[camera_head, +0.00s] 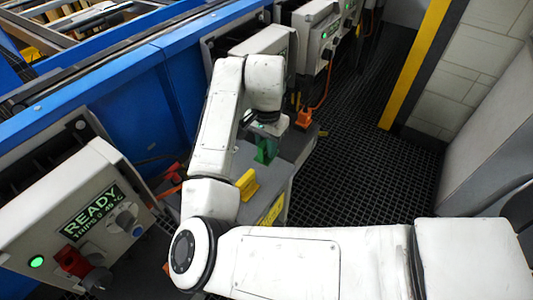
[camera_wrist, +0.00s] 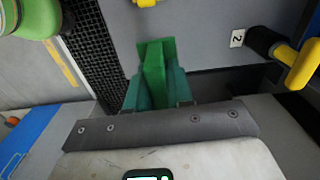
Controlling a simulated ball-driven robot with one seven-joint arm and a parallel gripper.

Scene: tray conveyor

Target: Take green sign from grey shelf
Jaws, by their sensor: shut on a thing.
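A green sign (camera_wrist: 155,52) is between the fingers of my gripper (camera_wrist: 157,78) in the wrist view, and the gripper is shut on it. In the head view the green sign (camera_head: 266,151) shows just below my gripper (camera_head: 268,132), over the grey shelf (camera_head: 238,162). The wrist view shows the grey shelf (camera_wrist: 205,55) behind the sign. I cannot tell whether the sign still touches the shelf.
A yellow sign (camera_head: 247,185) stands on the shelf close to the green one. An orange piece (camera_head: 304,117) is beyond it. A white control box (camera_head: 85,200) with a READY display is at left, by the blue conveyor frame (camera_head: 110,90). Dark grating floor (camera_head: 350,130) lies right.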

